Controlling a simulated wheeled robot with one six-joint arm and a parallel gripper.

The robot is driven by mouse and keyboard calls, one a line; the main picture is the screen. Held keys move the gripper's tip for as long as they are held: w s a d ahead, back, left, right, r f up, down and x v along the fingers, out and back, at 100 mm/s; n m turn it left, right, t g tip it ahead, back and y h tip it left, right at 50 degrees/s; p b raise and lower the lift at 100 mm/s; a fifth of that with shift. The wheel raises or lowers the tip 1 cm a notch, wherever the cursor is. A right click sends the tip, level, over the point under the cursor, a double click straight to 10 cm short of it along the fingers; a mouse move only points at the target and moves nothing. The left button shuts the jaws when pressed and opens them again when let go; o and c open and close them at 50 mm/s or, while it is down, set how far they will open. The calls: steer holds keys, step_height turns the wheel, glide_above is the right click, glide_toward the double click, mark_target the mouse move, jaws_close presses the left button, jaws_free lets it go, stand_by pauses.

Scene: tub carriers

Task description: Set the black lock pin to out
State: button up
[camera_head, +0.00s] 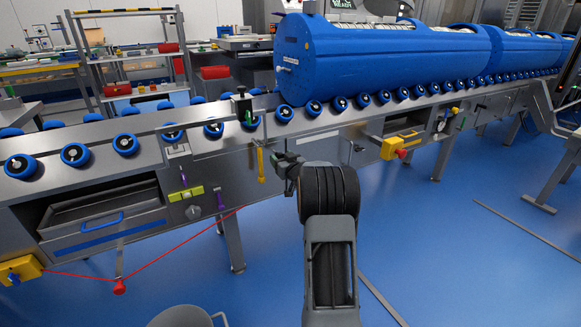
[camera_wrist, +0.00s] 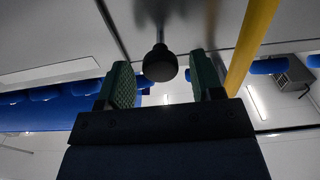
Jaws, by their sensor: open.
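The black lock pin (camera_wrist: 160,62) shows in the wrist view as a round black knob on a thin stem that comes out of a grey metal face. My gripper (camera_wrist: 159,78) is open, with a green-padded finger on each side of the knob. There is a gap between the knob and each finger, so neither touches it. In the head view my gripper (camera_head: 283,161) is at the conveyor's front side rail, just right of a yellow handle (camera_head: 261,163). The pin itself cannot be made out there, close to my gripper.
The yellow handle also stands close beside the right finger in the wrist view (camera_wrist: 250,45). A large blue tub (camera_head: 375,60) lies on the conveyor rollers above. A black-topped post (camera_head: 241,106) stands on the rail. A red cord (camera_head: 185,250) hangs at left.

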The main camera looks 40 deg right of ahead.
steer(key=s+a+p, duration=0.2)
steer(key=s+p, duration=0.1)
steer(key=s, duration=0.9)
steer(key=shift+s, duration=0.4)
steer(key=shift+d, duration=0.1)
